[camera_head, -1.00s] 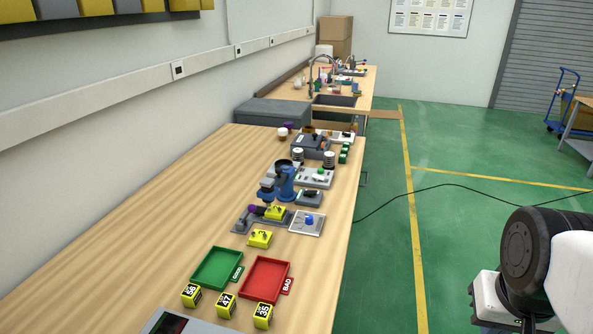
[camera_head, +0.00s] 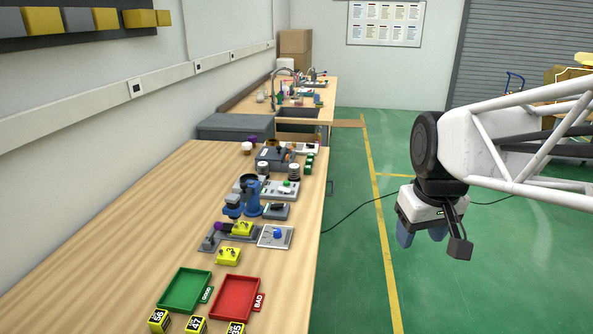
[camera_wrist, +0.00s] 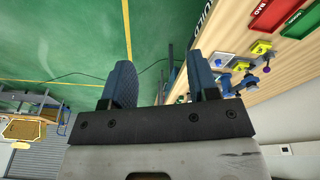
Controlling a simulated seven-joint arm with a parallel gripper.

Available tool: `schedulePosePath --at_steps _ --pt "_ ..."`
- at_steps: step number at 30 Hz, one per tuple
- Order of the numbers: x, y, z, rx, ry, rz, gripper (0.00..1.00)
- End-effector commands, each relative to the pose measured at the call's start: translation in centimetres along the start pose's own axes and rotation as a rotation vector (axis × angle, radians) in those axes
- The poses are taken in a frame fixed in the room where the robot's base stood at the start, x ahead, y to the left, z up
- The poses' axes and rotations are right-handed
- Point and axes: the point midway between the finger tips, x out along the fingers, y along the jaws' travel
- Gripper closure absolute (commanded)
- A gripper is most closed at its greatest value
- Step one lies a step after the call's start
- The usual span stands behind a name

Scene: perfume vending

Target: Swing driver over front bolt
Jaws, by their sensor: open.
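A blue driver-like device (camera_head: 252,195) stands on the wooden bench, with a round dark top and a lower arm at its left. Just in front of it a yellow block (camera_head: 242,229) sits in a grey fixture (camera_head: 211,240) with a purple knob (camera_head: 219,227) at its left. The bolts are too small to make out. My gripper (camera_head: 421,238) hangs over the green floor, right of the bench and well apart from the device. In the wrist view my gripper (camera_wrist: 160,88) has its two blue fingers spread, with nothing between them.
A second yellow block (camera_head: 228,256), a green tray (camera_head: 186,290) and a red tray (camera_head: 236,299) lie nearer on the bench. A white plate with a blue knob (camera_head: 276,236) is right of the fixture. Numbered yellow cubes (camera_head: 196,325) line the front.

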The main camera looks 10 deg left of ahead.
Motion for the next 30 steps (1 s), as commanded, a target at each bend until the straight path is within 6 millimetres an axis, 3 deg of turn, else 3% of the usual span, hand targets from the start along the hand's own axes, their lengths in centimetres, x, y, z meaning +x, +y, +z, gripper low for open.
schedulePosePath --at_steps 15,30 --pt "-0.1 -2.2 -14.0 -0.314 -0.033 -0.03 0.46" --pt "2.2 -6.8 -27.0 -0.618 -0.059 -0.062 0.46"
